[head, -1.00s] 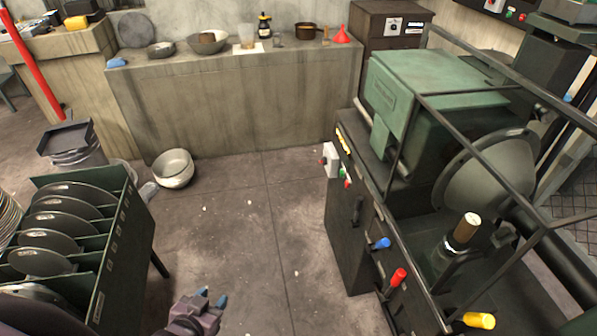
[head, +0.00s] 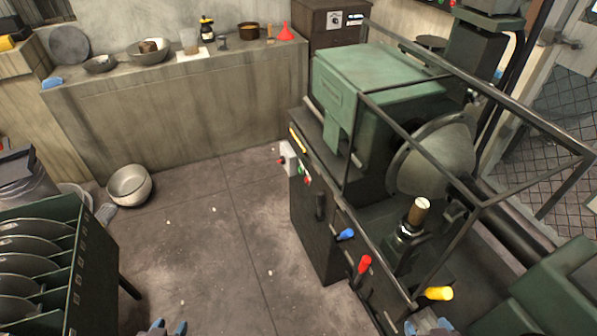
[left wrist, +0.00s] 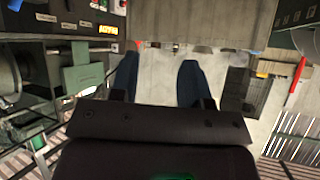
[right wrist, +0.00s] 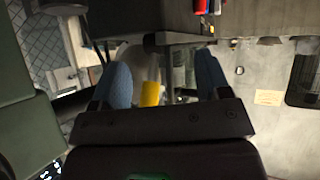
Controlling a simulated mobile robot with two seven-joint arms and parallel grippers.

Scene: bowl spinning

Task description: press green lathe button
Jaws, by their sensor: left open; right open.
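The dark lathe with its green housing (head: 375,80) stands right of centre in the head view. A small grey switch box (head: 288,158) sticks out from its near left corner, with a red button on its left side. The small green button (head: 300,168) shows beside this box, with another red button just below it. My left gripper (head: 168,328) shows only blue fingertips at the bottom edge, well short of the button. Its fingers are apart and empty in the left wrist view (left wrist: 157,75). My right gripper (head: 428,327) is beside the lathe's lower front; its fingers are apart in the right wrist view (right wrist: 162,75).
Blue (head: 346,235), red (head: 364,264) and yellow (head: 438,293) handles stick out from the lathe front. A rail frame (head: 400,130) surrounds its upper part. The floor between is clear.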

